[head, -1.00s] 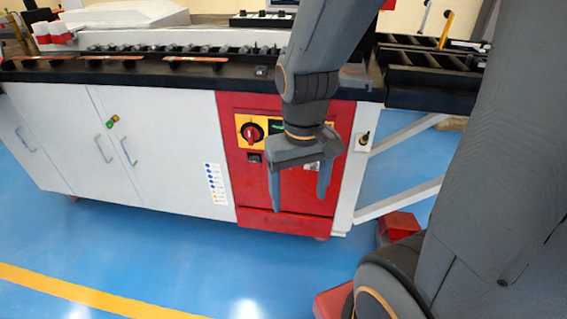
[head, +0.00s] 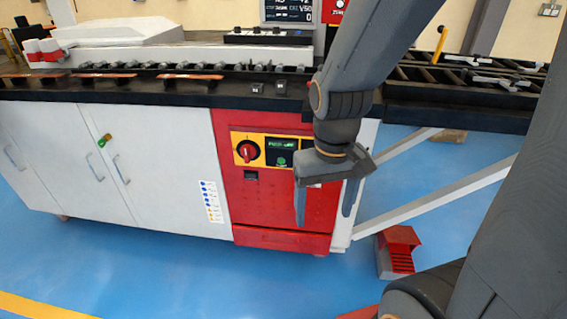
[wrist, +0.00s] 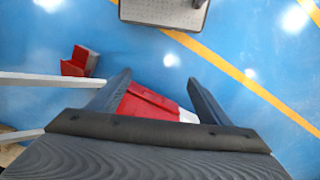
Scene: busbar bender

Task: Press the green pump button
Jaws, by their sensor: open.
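The green pump button (head: 281,161) sits on a dark panel under a lit green label (head: 281,145), on the red cabinet front (head: 265,205). A red rotary switch (head: 248,152) on a yellow plate is just left of it. My gripper (head: 327,220) is open and empty, pointing down, to the right of the button and lower in the head view. The gripper and wrist hide the right part of the panel. In the wrist view my gripper (wrist: 155,90) shows both fingers apart, with part of the red cabinet (wrist: 150,103) between them. The button is not visible there.
White cabinet doors (head: 150,165) stand to the left. A red foot pedal (head: 397,250) lies on the blue floor at the right, beneath white diagonal braces (head: 440,210). A control screen (head: 290,10) stands above the black worktop (head: 150,95).

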